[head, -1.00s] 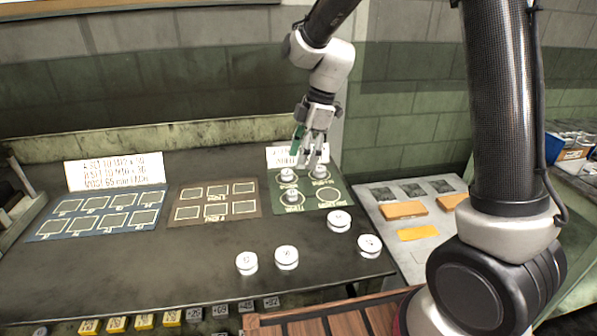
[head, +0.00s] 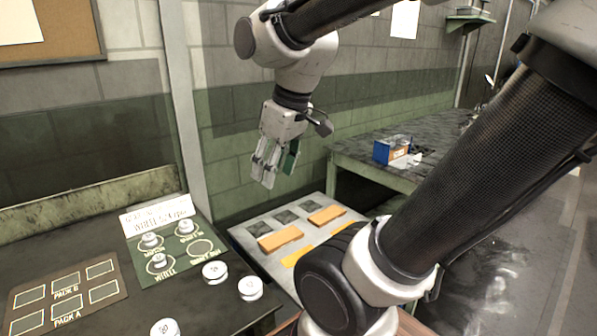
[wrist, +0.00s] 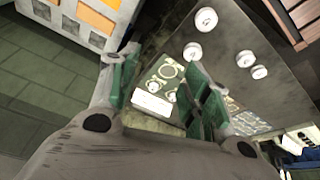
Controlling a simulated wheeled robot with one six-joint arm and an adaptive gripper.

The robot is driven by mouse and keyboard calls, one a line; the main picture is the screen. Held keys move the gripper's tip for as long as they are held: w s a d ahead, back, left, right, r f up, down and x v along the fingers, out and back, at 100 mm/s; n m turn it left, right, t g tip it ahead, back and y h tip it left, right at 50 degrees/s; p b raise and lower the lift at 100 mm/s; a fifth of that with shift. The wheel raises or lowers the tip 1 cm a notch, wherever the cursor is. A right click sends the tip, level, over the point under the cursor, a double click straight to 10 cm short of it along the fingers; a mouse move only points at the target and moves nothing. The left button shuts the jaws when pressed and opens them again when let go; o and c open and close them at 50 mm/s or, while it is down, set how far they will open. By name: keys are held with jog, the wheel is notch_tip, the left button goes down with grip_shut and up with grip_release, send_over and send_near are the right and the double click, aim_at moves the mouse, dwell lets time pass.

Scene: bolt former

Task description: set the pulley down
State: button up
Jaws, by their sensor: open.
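Several white pulleys are in the head view. Three sit in printed circles on the green mat (head: 143,272): a back left pulley (head: 150,240), a back right pulley (head: 186,227) and a front left pulley (head: 158,260). The front right circle (head: 201,247) is empty. Loose pulleys lie on the dark table, one just right of the mat (head: 214,271), one farther right (head: 250,287) and one at the bottom edge (head: 165,328). My gripper (head: 265,178) is open and empty, raised to the right of the mat. Its green-padded fingers (wrist: 165,82) are apart in the wrist view.
A light panel (head: 250,237) with orange blocks (head: 281,239) lies right of the table. A white sign (head: 157,215) stands behind the mat. A brown mat (head: 112,290) lies left. A side bench (head: 350,160) holds a blue box (head: 392,150).

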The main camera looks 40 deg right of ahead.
jog(key=s+d+m, duration=0.1)
jog(key=s+m, duration=0.1)
jog(key=s, duration=0.1)
jog(key=s+d+m, duration=0.1)
jog(key=shift+s+d+f+m+t+h, duration=0.15)
jog(key=shift+s+d+m+t+h, duration=0.15)
jog(key=shift+s+h, duration=0.1)
